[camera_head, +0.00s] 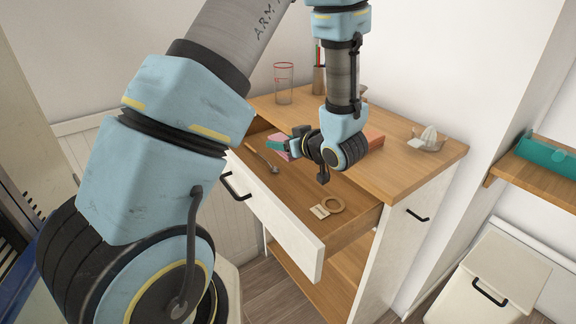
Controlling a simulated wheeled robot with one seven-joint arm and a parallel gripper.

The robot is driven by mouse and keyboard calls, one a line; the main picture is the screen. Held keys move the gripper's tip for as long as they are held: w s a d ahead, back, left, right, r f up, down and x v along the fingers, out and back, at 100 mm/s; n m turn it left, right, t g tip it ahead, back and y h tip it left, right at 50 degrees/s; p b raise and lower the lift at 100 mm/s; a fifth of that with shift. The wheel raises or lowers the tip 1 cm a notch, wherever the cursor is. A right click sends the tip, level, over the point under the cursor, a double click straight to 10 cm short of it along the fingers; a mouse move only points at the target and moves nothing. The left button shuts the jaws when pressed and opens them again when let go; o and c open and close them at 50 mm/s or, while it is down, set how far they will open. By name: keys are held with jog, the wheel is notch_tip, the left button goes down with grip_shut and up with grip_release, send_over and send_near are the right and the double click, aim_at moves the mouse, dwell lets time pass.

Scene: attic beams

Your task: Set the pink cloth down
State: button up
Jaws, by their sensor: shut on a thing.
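My gripper (293,146) points left and is shut on the cloth, over the back part of the open drawer (290,188). The gripper and wrist hide part of the cloth. I cannot tell whether the cloth touches anything below.
The drawer holds a spoon-like utensil (262,159), a tan ring (333,204) and a small pale item (319,211). The wooden top (400,170) carries a glass (284,84), a reddish block (374,137) and a clear dish (427,143). A lidded bin (500,275) stands right.

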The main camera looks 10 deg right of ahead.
aim_at(282, 179)
notch_tip(282, 179, down, 8)
jog(key=shift+r+p, duration=0.15)
jog(key=shift+p, duration=0.2)
jog(key=shift+a+f+b, duration=0.1)
jog(key=shift+f+b, duration=0.3)
jog(key=shift+f, duration=0.2)
jog(key=o, duration=1.3)
jog(key=shift+s+f, duration=0.1)
jog(key=shift+f, duration=0.05)
